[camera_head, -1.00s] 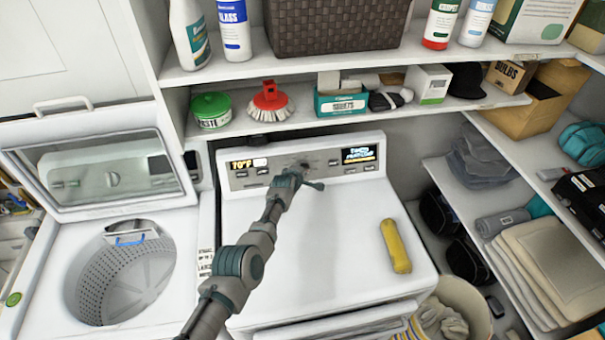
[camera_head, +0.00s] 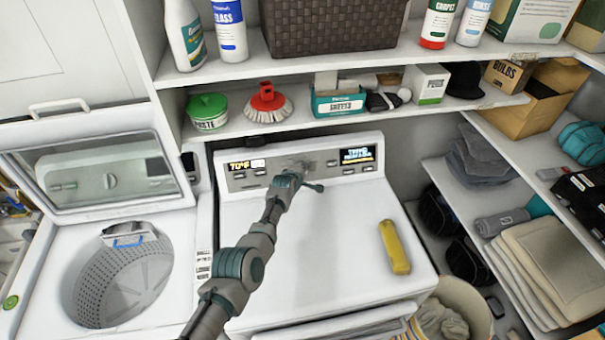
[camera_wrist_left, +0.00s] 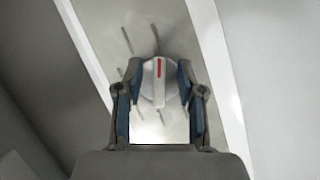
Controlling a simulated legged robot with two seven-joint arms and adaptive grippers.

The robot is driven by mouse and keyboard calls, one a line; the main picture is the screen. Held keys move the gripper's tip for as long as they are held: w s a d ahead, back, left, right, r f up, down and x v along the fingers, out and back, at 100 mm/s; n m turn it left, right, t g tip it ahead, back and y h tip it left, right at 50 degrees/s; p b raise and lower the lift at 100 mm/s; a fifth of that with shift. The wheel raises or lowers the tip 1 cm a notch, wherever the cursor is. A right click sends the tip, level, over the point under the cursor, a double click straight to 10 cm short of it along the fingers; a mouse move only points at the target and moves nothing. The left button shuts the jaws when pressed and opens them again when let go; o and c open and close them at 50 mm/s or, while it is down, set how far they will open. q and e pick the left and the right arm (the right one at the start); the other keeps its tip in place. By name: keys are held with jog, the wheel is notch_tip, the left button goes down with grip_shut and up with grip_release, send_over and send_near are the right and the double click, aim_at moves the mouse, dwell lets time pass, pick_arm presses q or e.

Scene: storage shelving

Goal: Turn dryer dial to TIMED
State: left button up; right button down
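The dryer dial (camera_wrist_left: 160,82) is round and pale with a raised grip bar and a red mark, which points to the top of the left wrist view. Short dark tick marks lie around it, but no labels can be read. My left gripper (camera_wrist_left: 160,70) is open, with one finger on each side of the dial. Whether the fingertips touch it is unclear. In the head view my left gripper (camera_head: 301,178) is at the dryer's control panel (camera_head: 248,178) and hides much of the dial area. My right gripper is not in view.
The dryer's white top (camera_head: 330,255) is mostly clear, with a yellow object (camera_head: 394,247) lying at its right. The open washer (camera_head: 120,280) stands left. A shelf (camera_head: 290,128) with a brush (camera_head: 268,103) and small boxes hangs above the panel. A basket (camera_head: 465,300) stands right.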

pick_arm(q)
jog(key=shift+r, duration=0.1)
notch_tip(320, 180, up, 10)
jog(key=shift+w+f, duration=0.2)
jog(key=shift+f, duration=0.05)
dwell(0.5)
jog(key=shift+s+r, duration=0.1)
